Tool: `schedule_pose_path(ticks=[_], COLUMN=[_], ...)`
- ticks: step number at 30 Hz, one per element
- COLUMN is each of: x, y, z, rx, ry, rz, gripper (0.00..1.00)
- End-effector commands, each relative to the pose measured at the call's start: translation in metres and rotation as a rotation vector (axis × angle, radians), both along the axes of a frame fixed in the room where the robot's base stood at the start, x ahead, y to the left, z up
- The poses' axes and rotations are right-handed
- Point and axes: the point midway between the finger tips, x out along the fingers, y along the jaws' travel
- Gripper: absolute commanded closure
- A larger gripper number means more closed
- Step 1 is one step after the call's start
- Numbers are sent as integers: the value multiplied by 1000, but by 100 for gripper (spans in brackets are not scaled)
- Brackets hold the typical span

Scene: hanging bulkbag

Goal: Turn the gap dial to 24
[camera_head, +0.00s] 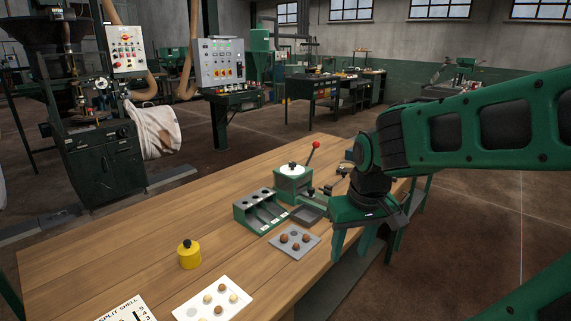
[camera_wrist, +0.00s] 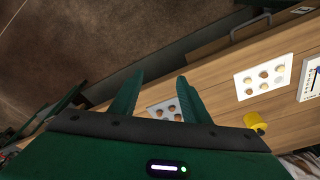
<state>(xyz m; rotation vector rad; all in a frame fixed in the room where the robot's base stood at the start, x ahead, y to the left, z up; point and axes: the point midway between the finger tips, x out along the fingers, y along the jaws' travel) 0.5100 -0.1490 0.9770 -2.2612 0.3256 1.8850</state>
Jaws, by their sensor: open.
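A green device (camera_head: 293,187) with a red-knobbed lever (camera_head: 315,145) stands on the far part of the wooden table. On its top is a white round dial (camera_head: 285,168) with a dark knob in the middle; I take this for the gap dial. Its numbers are too small to read. My gripper (camera_head: 352,243) is open and empty, fingers pointing down, to the right of the device near the table's right edge. It also shows in the wrist view (camera_wrist: 160,80), where I cannot make out the dial.
A green rack (camera_head: 258,211) and a grey tray of brown nuts (camera_head: 294,242) stand near the device. A yellow weight-like object (camera_head: 189,256), a white tray of nuts (camera_head: 212,300) and a printed card (camera_head: 128,311) lie nearer. The table's left part is clear.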

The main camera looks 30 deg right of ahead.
Motion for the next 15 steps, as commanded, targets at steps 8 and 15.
schedule_pose_path(ticks=[8,15], x=[156,254], y=[90,104], z=[-1,-15], rx=[-1,48], ry=[-306,-526], rz=[450,625], gripper=[57,57])
